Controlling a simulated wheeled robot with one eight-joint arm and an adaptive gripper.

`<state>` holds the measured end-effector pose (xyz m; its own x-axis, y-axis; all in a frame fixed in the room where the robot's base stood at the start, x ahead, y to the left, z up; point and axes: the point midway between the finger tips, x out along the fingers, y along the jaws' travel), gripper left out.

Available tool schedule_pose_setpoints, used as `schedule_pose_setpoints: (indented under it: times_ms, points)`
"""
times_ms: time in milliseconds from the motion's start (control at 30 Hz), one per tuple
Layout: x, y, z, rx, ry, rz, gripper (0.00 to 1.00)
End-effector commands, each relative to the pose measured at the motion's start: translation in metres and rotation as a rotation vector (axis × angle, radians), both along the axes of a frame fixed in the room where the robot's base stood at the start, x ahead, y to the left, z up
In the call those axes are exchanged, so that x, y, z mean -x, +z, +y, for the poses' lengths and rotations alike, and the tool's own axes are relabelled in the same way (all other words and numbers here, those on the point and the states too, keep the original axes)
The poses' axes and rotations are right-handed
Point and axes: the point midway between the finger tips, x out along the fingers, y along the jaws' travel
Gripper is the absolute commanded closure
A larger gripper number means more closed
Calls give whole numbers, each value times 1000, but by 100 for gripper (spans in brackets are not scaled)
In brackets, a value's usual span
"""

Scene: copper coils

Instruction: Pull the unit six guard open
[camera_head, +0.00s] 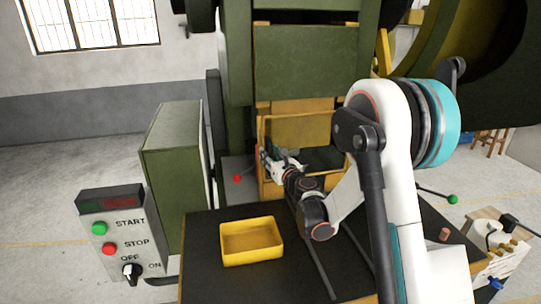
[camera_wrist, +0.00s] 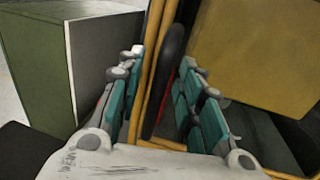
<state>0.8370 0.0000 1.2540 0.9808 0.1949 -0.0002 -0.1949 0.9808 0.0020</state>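The guard is a yellow frame (camera_head: 300,115) on the front of the green press, and its yellow bars (camera_wrist: 150,60) rise through the middle of the wrist view. A dark upright handle (camera_wrist: 168,80) with a red edge stands beside those bars. My gripper (camera_head: 270,163) is at the left side of the guard. In the wrist view my gripper (camera_wrist: 161,62) has its teal-padded fingers apart, one on each side of the handle and bars. Gaps show between the pads and the handle. My wrist hides part of the guard's lower front in the head view.
A yellow tray (camera_head: 252,262) sits on the dark table (camera_head: 210,285). A control box (camera_head: 118,235) with START and STOP buttons stands at left, near a green cabinet (camera_head: 172,180). A red-knobbed lever (camera_head: 237,178) is left of my gripper; a green-knobbed one (camera_head: 452,199) is at right.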

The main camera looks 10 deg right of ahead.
Motion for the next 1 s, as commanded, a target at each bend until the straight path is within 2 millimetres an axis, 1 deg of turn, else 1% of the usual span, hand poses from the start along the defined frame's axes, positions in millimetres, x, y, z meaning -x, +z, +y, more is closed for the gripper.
schedule_pose_setpoints:
  times_ms: [267,300,367,400,433,667,767,867,1000]
  points:
    - [-2,0,0,0,0,0,67]
    - [-2,0,0,0,0,0,71]
    - [-2,0,0,0,0,0,85]
    - [-2,0,0,0,0,0,94]
    - [-2,0,0,0,0,0,100]
    - [-1,0,0,0,1,0,100]
    - [3,0,-1,0,11,0,100]
    - [11,-1,-4,0,32,0,100]
    - [32,-2,-10,0,90,0,100]
